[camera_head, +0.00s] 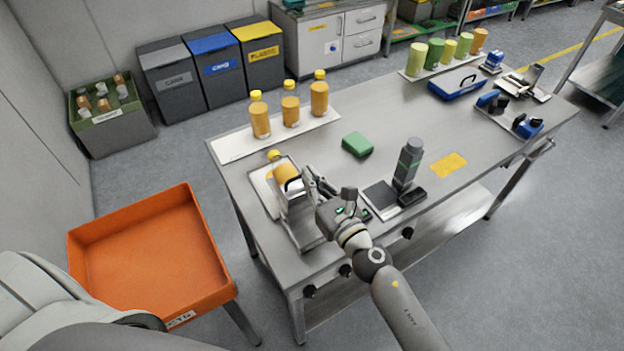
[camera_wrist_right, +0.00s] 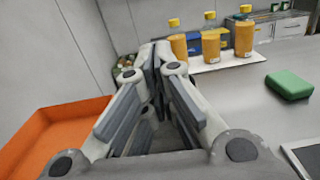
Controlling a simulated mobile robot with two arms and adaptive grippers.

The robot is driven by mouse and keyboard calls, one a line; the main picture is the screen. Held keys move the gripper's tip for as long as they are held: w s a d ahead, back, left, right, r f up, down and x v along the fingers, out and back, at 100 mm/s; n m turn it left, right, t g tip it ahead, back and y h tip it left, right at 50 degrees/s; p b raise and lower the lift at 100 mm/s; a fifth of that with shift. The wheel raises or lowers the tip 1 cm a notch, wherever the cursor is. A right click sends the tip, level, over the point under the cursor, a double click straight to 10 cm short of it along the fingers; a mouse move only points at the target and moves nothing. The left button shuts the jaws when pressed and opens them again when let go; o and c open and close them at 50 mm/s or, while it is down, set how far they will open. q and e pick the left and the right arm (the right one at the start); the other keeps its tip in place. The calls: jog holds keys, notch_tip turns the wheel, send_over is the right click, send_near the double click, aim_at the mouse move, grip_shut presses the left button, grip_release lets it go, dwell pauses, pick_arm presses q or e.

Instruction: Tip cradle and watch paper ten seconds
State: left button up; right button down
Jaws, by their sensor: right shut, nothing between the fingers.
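The metal cradle (camera_head: 297,205) stands near the left front of the steel table. A bottle of orange liquid with a yellow cap (camera_head: 285,174) lies tilted in it, cap toward the back left. White paper (camera_head: 262,190) shows beside and under the bottle; most of it is hidden, and I cannot make out any drops. My right gripper (camera_head: 308,177) is just right of the cradle, shut and empty; whether it touches the cradle is unclear. In the right wrist view its fingers (camera_wrist_right: 155,65) meet at the tips. My left gripper is out of view.
Three upright bottles (camera_head: 290,104) stand on a white strip at the back left. A green block (camera_head: 357,144), a dark bottle-shaped device (camera_head: 408,163) and a yellow patch (camera_head: 449,164) are to the right. An orange bin (camera_head: 145,250) stands left of the table.

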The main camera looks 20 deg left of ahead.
jog(key=v, duration=1.2)
jog(key=shift+s+f, duration=0.1)
